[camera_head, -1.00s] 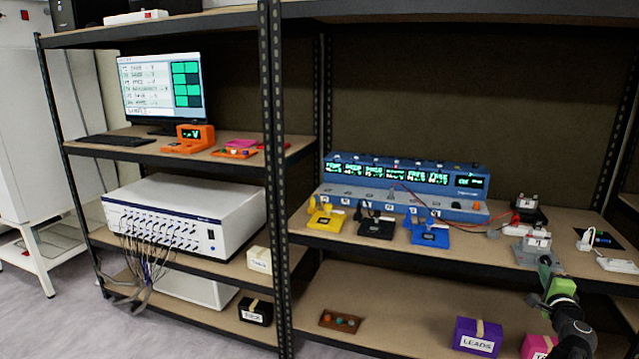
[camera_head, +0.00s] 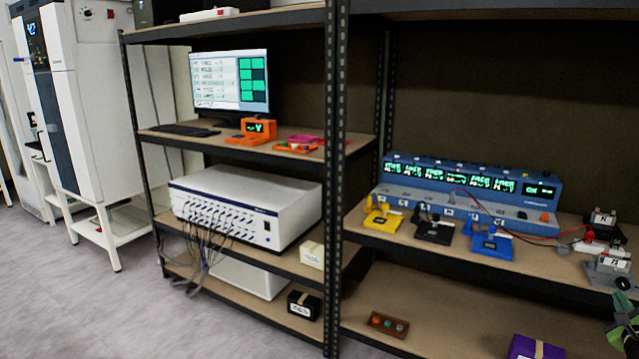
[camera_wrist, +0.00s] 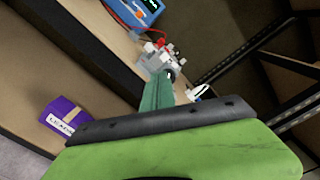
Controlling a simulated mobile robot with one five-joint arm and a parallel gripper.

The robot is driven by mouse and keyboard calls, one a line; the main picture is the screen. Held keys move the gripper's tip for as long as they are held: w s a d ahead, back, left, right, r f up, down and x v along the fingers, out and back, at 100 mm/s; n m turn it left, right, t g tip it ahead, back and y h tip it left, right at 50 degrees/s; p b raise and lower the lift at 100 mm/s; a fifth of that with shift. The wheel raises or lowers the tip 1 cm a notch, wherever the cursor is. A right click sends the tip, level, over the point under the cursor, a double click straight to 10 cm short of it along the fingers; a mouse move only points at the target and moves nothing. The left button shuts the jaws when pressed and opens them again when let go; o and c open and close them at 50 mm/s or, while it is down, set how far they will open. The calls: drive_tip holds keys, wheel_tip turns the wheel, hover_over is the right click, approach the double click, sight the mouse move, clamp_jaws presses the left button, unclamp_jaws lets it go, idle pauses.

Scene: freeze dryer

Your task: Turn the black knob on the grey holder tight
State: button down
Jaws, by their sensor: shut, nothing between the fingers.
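The grey holder (camera_head: 607,270) with a white label stands on the middle shelf at the right edge of the head view. It also shows in the wrist view (camera_wrist: 152,62), just beyond my fingers. The black knob (camera_wrist: 173,73) is on the holder's near side, partly hidden behind my fingertips. My gripper (camera_wrist: 159,80) has its teal fingers together and empty, pointing at the holder and close to the knob. I cannot tell whether they touch. In the head view my gripper is at the right edge, partly cut off.
A blue instrument (camera_head: 470,190) stands behind the yellow (camera_head: 383,220), black (camera_head: 434,231) and blue (camera_head: 491,243) holders. A red lead runs toward the grey holder. A purple box (camera_head: 533,348) sits on the lower shelf. A black shelf post (camera_head: 337,180) stands left of this bay.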

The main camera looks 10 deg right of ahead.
drive_tip(key=x, duration=0.6)
drive_tip(key=shift+s+d, duration=0.1)
drive_tip(key=shift+d, duration=0.05)
idle(0.5)
drive_tip(key=shift+s+d+r+p, duration=0.1)
drive_tip(key=shift+r+p, duration=0.2)
drive_tip(key=shift+d+r, duration=0.1)
drive_tip(key=shift+r, duration=0.15)
drive_tip(key=shift+a+r+p, duration=0.1)
drive_tip(key=shift+a+p, duration=0.2)
drive_tip(key=shift+p, duration=0.05)
approach(619, 285)
drive_tip(key=w, duration=0.1)
drive_tip(key=w+r, duration=0.1)
drive_tip(key=shift+w+a+r, duration=0.1)
drive_tip(key=shift+w+r, duration=0.15)
drive_tip(key=shift+w, duration=0.1)
drive_tip(key=shift+w+a, duration=0.1)
